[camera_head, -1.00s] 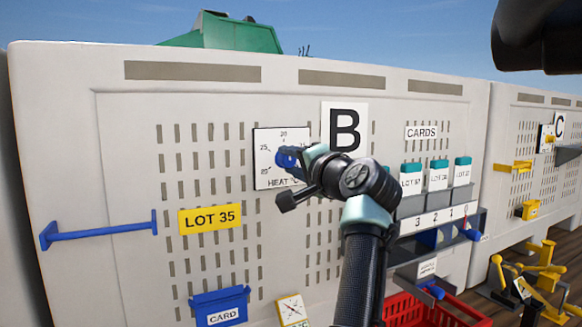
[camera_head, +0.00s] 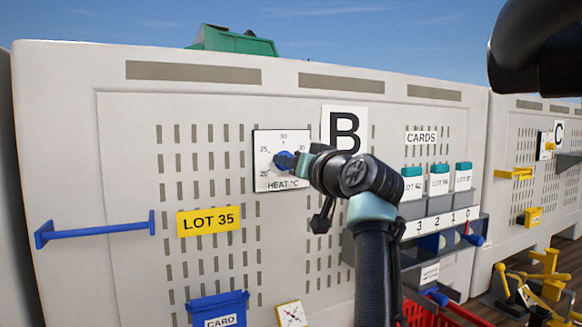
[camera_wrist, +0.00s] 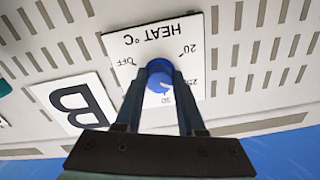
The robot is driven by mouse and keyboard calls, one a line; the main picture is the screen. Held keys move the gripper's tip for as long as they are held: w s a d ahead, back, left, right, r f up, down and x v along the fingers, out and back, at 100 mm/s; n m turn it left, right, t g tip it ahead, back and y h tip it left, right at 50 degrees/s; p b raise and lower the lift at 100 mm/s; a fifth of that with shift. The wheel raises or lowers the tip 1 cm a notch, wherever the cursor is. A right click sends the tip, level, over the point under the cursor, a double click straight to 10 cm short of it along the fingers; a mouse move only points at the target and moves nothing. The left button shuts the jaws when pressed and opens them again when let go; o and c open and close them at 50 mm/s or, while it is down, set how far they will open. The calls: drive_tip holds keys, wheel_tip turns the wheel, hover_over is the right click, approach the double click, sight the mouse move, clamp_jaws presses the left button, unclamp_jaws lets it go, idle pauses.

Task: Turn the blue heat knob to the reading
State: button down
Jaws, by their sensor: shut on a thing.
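The blue heat knob (camera_head: 284,160) sits in the middle of a white dial plate (camera_head: 264,176) lettered HEAT °C. My gripper (camera_head: 292,161) is at the plate and is shut on the knob. The wrist view shows both fingers (camera_wrist: 160,88) on either side of the blue knob (camera_wrist: 158,68), and the plate (camera_wrist: 130,70) upside down with OFF, 20, 25 and further marks partly hidden. A white pointer mark shows on the knob near its lower side in that view. The exact setting is too small to tell.
The B sign (camera_head: 344,124) is just right of the dial. The card rack (camera_head: 440,218) stands farther right. A blue card box (camera_head: 218,307) is below.

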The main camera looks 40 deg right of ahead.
drive_tip(key=n+b, duration=0.1)
drive_tip(key=n, duration=1.1)
idle(0.5)
drive_tip(key=c, duration=0.5)
unclamp_jaws()
drive_tip(key=shift+s, duration=0.1)
